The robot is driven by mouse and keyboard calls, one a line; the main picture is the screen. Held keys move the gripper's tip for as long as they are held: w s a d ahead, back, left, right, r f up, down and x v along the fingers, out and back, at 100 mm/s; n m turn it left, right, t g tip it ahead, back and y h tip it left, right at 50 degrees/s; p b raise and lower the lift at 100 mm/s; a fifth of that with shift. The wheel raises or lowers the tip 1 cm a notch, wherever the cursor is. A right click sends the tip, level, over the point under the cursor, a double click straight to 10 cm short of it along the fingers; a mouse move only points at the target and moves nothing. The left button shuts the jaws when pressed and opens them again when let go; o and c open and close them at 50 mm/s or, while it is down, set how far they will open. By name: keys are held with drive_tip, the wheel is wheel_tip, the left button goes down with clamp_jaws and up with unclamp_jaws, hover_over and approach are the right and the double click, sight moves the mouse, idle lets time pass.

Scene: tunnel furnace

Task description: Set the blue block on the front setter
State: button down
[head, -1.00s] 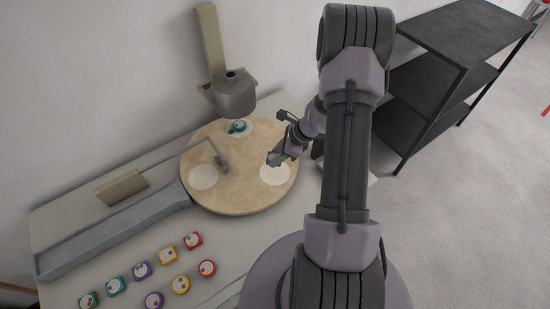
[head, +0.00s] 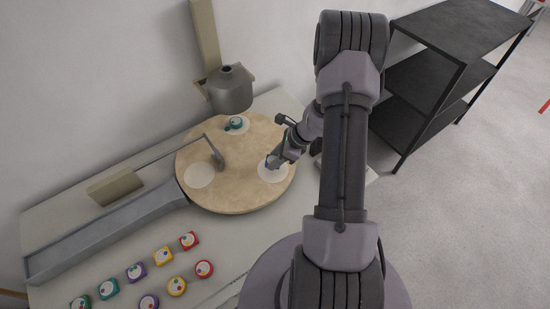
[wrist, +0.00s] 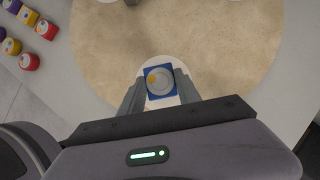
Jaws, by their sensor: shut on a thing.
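The blue block (wrist: 152,94) shows in the wrist view, a square blue piece with a pale disc and a yellow dot on top. My gripper (wrist: 158,95) is shut on it, one finger on each side. In the head view my gripper (head: 275,163) is at the white round setter (head: 270,175) on the right of the round tan table (head: 235,195). That setter also shows around the block in the wrist view (wrist: 165,62). The block is mostly hidden by my gripper in the head view. I cannot tell whether it touches the setter.
A second white setter (head: 200,175) on the left is empty, with a bent arm (head: 217,155) beside it. A teal piece (head: 235,123) sits on the rear setter below a grey pot (head: 230,88). Several coloured blocks (head: 163,256) stand front left. A grey chute (head: 105,238) meets the round table.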

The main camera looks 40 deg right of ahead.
drive_tip(key=shift+f, duration=0.1)
drive_tip(key=shift+f+b, duration=1.3)
drive_tip(key=shift+b, duration=0.05)
drive_tip(key=shift+f+b, duration=0.45)
drive_tip(key=c, duration=0.8)
unclamp_jaws()
drive_tip(key=shift+o, duration=0.2)
drive_tip(key=p+v, duration=0.4)
drive_tip(key=v, duration=1.3)
drive_tip(key=shift+r+p, duration=0.2)
drive_tip(key=shift+p, duration=0.1)
drive_tip(key=shift+s, duration=0.1)
